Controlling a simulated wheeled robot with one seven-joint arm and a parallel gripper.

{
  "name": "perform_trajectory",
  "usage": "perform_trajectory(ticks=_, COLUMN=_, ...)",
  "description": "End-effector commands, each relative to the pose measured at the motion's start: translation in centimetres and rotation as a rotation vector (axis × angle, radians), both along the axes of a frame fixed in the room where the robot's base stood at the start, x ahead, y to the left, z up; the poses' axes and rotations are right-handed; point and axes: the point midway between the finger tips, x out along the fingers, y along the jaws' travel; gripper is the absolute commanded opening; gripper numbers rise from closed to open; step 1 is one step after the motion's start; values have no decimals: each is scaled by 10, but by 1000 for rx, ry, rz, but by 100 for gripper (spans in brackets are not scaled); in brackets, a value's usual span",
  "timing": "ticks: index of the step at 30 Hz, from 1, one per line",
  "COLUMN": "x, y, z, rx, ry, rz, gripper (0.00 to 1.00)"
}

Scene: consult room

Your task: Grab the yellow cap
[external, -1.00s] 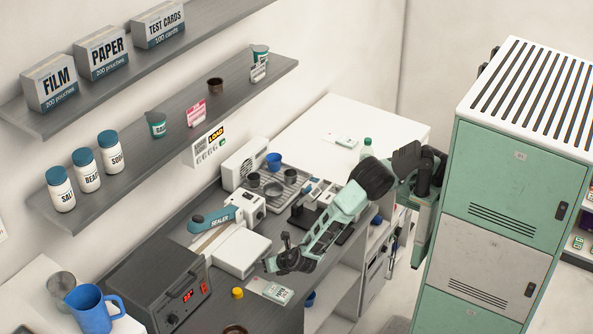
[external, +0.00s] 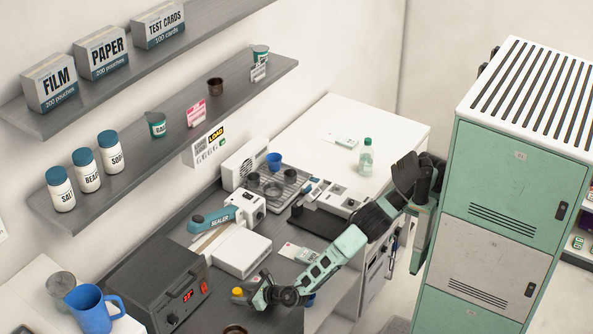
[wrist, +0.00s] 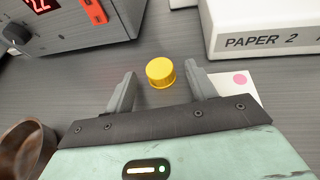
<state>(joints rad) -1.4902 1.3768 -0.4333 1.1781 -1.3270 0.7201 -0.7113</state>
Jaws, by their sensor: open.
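The yellow cap (wrist: 160,72) is a small ridged round cap lying on the dark grey counter. In the wrist view it sits between and slightly beyond the tips of my gripper (wrist: 158,82), with a gap on each side. My gripper is open and empty, its two grey fingers pointing at the cap. In the external view the cap (external: 238,292) shows just left of my gripper (external: 248,292), low over the counter.
A dark box with a red display (external: 172,285) stands left of the cap. A white box (wrist: 265,28) and a card (wrist: 240,82) lie to the right. A brown cup (wrist: 28,145) is near my gripper's left side. A blue jug (external: 92,308) stands farther left.

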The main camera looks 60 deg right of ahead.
Motion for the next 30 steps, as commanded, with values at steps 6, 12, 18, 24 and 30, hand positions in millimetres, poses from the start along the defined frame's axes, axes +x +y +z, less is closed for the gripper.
perform_trajectory(ticks=6, x=2, y=1, z=0, rx=1, ry=0, rz=1, gripper=56)
perform_trajectory(ticks=12, x=2, y=1, z=0, rx=1, ry=0, rz=0, gripper=14)
perform_trajectory(ticks=18, x=2, y=1, z=0, rx=1, ry=0, rz=0, gripper=8)
perform_trajectory(ticks=24, x=2, y=1, z=6, rx=3, ry=0, rz=0, gripper=8)
perform_trajectory(ticks=30, x=2, y=1, z=37, rx=5, ry=0, rz=-1, gripper=8)
